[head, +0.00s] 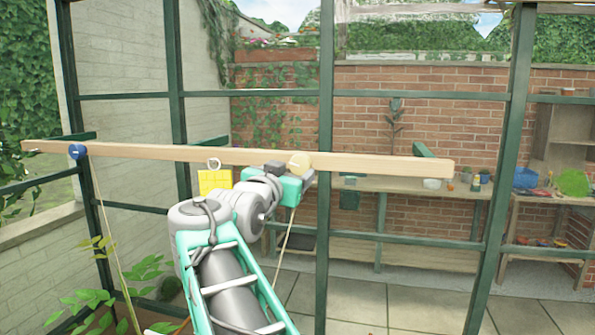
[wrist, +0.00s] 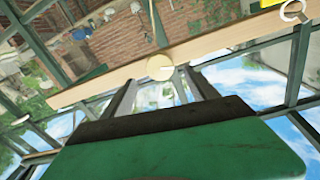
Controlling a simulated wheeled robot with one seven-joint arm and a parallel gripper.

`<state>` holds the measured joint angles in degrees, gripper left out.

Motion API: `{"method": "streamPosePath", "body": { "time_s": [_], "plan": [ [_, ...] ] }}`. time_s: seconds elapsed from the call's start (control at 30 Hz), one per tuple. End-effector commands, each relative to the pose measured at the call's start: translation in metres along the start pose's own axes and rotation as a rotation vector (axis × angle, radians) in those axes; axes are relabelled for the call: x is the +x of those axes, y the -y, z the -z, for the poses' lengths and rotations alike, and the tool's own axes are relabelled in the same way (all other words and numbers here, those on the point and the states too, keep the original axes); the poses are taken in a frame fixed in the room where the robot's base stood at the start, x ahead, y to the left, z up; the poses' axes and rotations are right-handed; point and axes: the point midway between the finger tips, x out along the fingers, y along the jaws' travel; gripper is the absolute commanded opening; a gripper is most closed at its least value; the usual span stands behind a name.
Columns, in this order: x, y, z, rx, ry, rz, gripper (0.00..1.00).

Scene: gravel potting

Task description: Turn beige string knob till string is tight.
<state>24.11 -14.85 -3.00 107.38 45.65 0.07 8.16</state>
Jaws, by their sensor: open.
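The beige string knob (head: 299,163) is a pale round disc on the wooden beam (head: 380,164). It also shows in the wrist view (wrist: 160,67). A thin string (head: 283,240) hangs down below the knob in the head view. It looks fairly straight, but I cannot tell how tight it is. My gripper (head: 292,178) is at the knob, just below the beam. In the wrist view my gripper (wrist: 159,76) is open, with a finger on each side of the knob's position. I cannot tell whether either finger touches the knob. My gripper hides part of the string's top.
A blue knob (head: 77,151) with its own string sits near the beam's left end. A yellow block (head: 215,181) hangs from a ring beside my arm. Green frame posts (head: 326,80) stand behind the beam. Shelves (head: 400,190) with pots are farther back.

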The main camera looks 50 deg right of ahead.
Motion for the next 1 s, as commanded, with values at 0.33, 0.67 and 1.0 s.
{"method": "streamPosePath", "body": {
  "time_s": [0.33, 0.67, 1.0],
  "plan": [
    [0.055, 0.001, 0.000, -0.002, 0.004, 0.001, 0.68],
    [0.057, 0.001, -0.001, -0.001, 0.005, 0.003, 0.62],
    [0.057, 0.001, -0.001, -0.001, 0.005, 0.003, 0.34]
  ]
}}
